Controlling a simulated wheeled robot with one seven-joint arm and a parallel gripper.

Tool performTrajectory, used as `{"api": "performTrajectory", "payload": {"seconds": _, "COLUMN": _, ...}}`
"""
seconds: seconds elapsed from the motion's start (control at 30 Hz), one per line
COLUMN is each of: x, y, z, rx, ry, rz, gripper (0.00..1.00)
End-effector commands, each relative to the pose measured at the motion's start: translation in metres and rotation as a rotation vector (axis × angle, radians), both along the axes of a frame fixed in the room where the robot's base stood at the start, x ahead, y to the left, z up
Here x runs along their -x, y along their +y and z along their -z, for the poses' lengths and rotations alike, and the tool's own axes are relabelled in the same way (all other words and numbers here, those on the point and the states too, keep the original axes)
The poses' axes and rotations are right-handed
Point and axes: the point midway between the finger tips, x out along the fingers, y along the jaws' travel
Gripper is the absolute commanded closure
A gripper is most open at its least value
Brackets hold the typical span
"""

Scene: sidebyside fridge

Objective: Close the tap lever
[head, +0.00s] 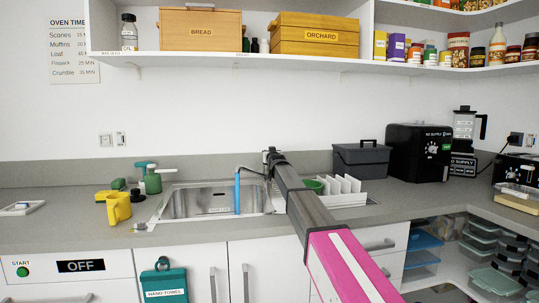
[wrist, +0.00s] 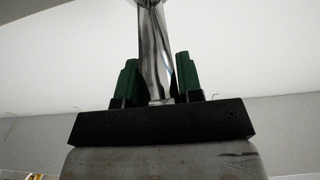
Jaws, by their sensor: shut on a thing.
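The sink (head: 205,202) is set in the grey counter. The tap's thin spout (head: 248,169) arches over the sink's right side, and a blue column of what looks like water (head: 237,193) runs down from it into the basin. My gripper (head: 272,157) is at the tap, just behind the sink's right side. In the wrist view my gripper (wrist: 158,75) has its green fingers on either side of a shiny chrome bar, the tap lever (wrist: 154,50), and is shut on it. The lever's far end is cut off at the top. My arm hides the tap's base in the head view.
A white rack (head: 340,186) and a dark grey box (head: 361,158) stand to the right of the tap. A long shelf (head: 240,61) hangs above.

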Motion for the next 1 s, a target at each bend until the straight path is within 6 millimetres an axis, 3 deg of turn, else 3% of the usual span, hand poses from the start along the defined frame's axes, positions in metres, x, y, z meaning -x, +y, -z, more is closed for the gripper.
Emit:
{"api": "performTrajectory", "payload": {"seconds": 0.5, "x": 0.010, "y": -0.002, "z": 0.029, "rx": -0.087, "ry": -0.307, "rz": -0.011, "gripper": 1.00}}
{"api": "performTrajectory", "payload": {"seconds": 0.93, "x": 0.012, "y": -0.003, "z": 0.030, "rx": -0.094, "ry": -0.334, "rz": -0.009, "gripper": 1.00}}
{"api": "performTrajectory", "payload": {"seconds": 0.97, "x": 0.012, "y": -0.003, "z": 0.030, "rx": -0.094, "ry": -0.333, "rz": -0.009, "gripper": 0.57}}
{"api": "performTrajectory", "payload": {"seconds": 1.0, "x": 0.012, "y": -0.003, "z": 0.030, "rx": -0.094, "ry": -0.333, "rz": -0.009, "gripper": 0.44}}
